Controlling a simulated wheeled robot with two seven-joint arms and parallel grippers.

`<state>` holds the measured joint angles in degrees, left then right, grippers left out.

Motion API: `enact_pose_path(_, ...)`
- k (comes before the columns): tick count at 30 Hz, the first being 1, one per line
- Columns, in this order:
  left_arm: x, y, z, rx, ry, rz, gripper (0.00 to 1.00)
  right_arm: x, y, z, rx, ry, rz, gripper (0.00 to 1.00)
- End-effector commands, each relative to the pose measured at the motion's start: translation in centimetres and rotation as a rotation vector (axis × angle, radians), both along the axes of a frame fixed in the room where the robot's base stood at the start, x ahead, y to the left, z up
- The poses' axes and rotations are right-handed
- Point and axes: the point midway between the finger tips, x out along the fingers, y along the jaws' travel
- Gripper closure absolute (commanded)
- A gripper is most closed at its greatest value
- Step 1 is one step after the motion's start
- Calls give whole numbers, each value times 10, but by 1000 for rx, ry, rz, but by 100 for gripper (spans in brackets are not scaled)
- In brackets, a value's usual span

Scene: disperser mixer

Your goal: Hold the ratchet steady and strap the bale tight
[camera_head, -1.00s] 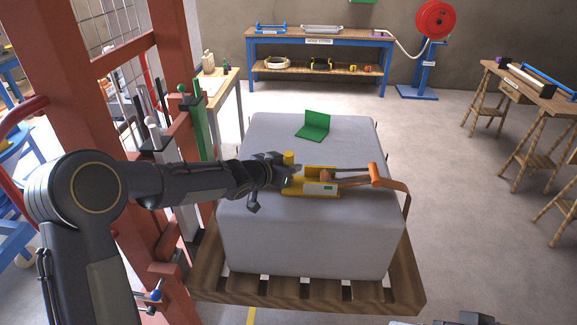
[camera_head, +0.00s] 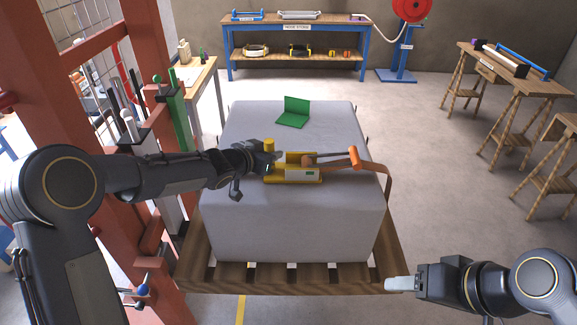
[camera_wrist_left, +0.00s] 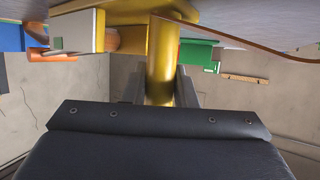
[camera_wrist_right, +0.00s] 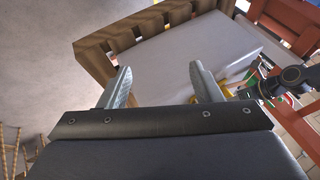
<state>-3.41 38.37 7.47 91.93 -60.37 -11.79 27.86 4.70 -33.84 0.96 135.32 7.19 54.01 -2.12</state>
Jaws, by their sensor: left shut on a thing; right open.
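The grey bale (camera_head: 295,225) sits on a wooden pallet. A yellow ratchet (camera_head: 293,174) with an orange-tipped handle (camera_head: 354,157) lies on its top. An orange-brown strap (camera_head: 387,190) runs from the ratchet over the bale's right edge and hangs down. My left gripper (camera_head: 272,158) is shut on the ratchet's yellow post (camera_wrist_left: 162,65), at the ratchet's left end. My right gripper (camera_head: 400,284) is open and empty, off the bale's front right corner by the pallet edge. In the right wrist view its fingers (camera_wrist_right: 160,88) are spread, with the bale (camera_wrist_right: 190,50) beyond.
A green angled piece (camera_head: 294,112) stands on the bale's far top. The wooden pallet (camera_head: 300,283) juts out in front. Red press posts (camera_head: 140,100) stand close on the left. A blue workbench (camera_head: 297,45) is at the back. Floor right of the bale is clear.

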Motion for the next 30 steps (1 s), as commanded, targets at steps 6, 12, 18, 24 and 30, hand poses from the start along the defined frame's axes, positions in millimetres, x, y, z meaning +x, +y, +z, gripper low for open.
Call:
enact_pose_path(6,0,0,1,-2,-2,0,97,74,0,31,150,84,33,55)
enact_pose_path(12,0,0,1,-2,-2,0,97,153,-2,41,326,122,66,55)
enact_pose_path(18,0,0,1,-2,-2,0,97,233,-13,33,529,118,89,55)
enact_pose_path(24,0,0,1,-2,-2,0,97,303,-35,9,734,70,90,55)
enact_pose_path(30,0,0,1,-2,-2,-1,97,343,-55,-14,877,9,81,55)
